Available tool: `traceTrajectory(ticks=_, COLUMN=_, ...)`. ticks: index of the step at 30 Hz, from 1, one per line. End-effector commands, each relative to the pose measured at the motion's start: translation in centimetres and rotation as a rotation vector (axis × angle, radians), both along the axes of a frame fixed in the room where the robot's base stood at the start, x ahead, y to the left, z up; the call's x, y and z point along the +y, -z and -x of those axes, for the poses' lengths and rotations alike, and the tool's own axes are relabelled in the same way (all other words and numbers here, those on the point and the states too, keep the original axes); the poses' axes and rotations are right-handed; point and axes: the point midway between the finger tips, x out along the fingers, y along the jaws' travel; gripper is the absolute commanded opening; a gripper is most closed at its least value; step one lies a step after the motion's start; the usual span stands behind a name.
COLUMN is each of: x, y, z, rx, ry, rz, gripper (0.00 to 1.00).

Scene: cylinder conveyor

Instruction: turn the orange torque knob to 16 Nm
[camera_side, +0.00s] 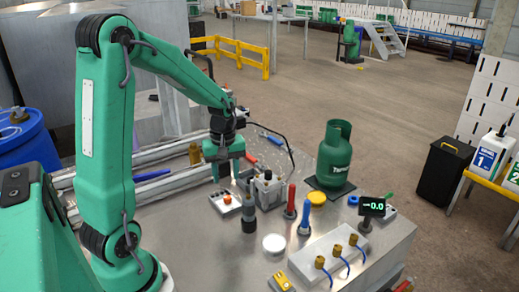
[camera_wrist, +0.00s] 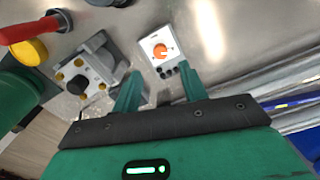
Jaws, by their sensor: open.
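The orange torque knob (camera_wrist: 160,51) sits on a small white box (camera_wrist: 150,42) with dark buttons or terminals along one edge. In the side view the orange knob (camera_side: 227,199) is on the metal table, just below my gripper (camera_side: 226,174). In the wrist view my gripper (camera_wrist: 160,73) has its two green fingers apart, with nothing between them; the knob lies beyond the fingertips, about midway across. The fingers look clear of the knob. A small display (camera_side: 373,207) at the table's right reads -0.0 in green. The knob's scale is too small to read.
A grey block with a black knob (camera_side: 267,176) stands close right of the white box. A dark cylinder (camera_side: 249,215), red and blue handled tools (camera_side: 304,218), and a green gas bottle (camera_side: 334,155) stand farther right. Aluminium rails (camera_side: 170,185) run left of the gripper.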

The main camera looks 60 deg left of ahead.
Motion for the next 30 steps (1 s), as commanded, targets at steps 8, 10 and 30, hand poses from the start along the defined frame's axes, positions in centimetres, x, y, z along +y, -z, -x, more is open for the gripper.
traceTrajectory(ticks=8, x=0.1, y=0.3, z=0.0, rx=0.001, ry=-0.005, rz=0.001, gripper=0.43)
traceTrajectory(ticks=10, x=0.1, y=0.6, z=0.0, rx=0.002, ry=-0.004, rz=0.001, gripper=0.43)
traceTrajectory(ticks=30, x=0.0, y=7.2, z=0.0, rx=0.002, ry=-0.003, rz=0.001, gripper=0.43)
